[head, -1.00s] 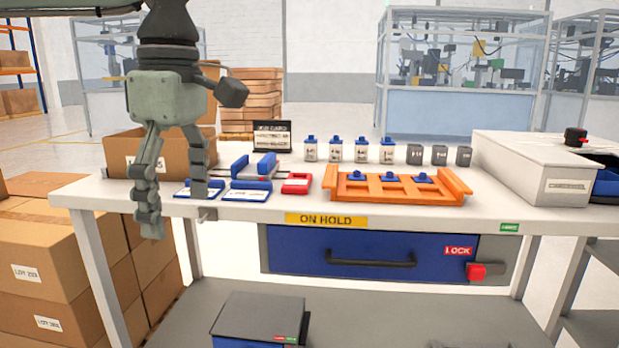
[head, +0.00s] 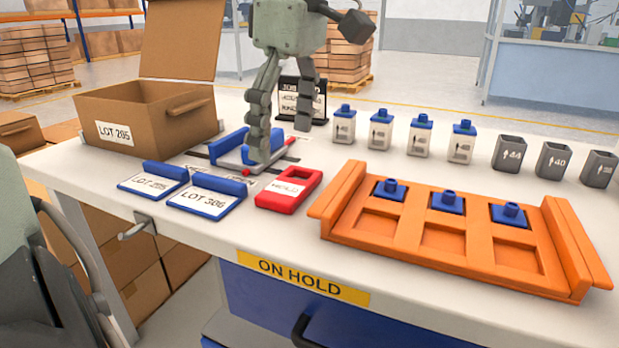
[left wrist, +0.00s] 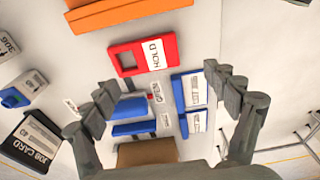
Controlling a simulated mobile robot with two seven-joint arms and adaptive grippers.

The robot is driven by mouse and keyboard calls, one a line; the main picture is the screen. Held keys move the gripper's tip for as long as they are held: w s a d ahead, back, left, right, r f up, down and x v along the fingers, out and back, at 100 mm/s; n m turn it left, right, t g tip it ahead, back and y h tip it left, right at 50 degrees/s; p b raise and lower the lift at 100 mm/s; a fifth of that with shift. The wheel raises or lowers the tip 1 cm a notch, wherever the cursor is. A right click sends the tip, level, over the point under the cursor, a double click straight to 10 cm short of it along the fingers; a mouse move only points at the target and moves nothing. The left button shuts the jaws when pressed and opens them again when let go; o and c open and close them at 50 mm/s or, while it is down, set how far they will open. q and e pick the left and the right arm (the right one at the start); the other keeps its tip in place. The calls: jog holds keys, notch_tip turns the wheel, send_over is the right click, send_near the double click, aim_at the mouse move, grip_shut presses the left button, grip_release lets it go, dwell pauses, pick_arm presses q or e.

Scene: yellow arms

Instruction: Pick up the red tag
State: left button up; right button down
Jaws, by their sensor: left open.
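The red tag (head: 288,190), with a cut-out at one end and a white label, lies flat on the white table. It sits between the blue LOT 306 tag (head: 208,197) and the orange tray (head: 330,222). In the left wrist view the red tag (left wrist: 124,62) reads HOLD and lies above the space between the fingers. My left gripper (head: 282,138) is open and empty, above the blue-sided fixture (head: 230,147) and behind the red tag; it also shows in the left wrist view (left wrist: 168,93). My right gripper is not in view.
Another blue tag (head: 152,180) lies left of LOT 306. A cardboard box (head: 150,125) stands at the back left and a black job card (head: 314,108) behind the fixture. White blue-capped containers (head: 380,130) and grey cups (head: 508,153) line the back. Bare table lies before the red tag.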

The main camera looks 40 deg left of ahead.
aim_at(284, 189)
pick_arm(q)
jog(key=shift+s+a+f, duration=0.1)
jog(key=shift+s+f, duration=0.1)
jog(key=shift+f, duration=0.8)
jog(key=f, duration=0.4)
jog(key=shift+w+a+f+b, duration=0.1)
jog(key=shift+w+f+b, duration=0.05)
jog(key=shift+w+b, duration=0.2)
jog(key=shift+a+f, duration=0.1)
jog(key=shift+f, duration=0.3)
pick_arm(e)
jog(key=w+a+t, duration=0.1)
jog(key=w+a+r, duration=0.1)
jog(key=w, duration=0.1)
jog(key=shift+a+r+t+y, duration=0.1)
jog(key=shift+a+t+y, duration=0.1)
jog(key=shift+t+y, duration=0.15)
pick_arm(q)
jog(key=shift+c, duration=0.6)
jog(key=c, duration=1.1)
jog(key=shift+r, duration=0.15)
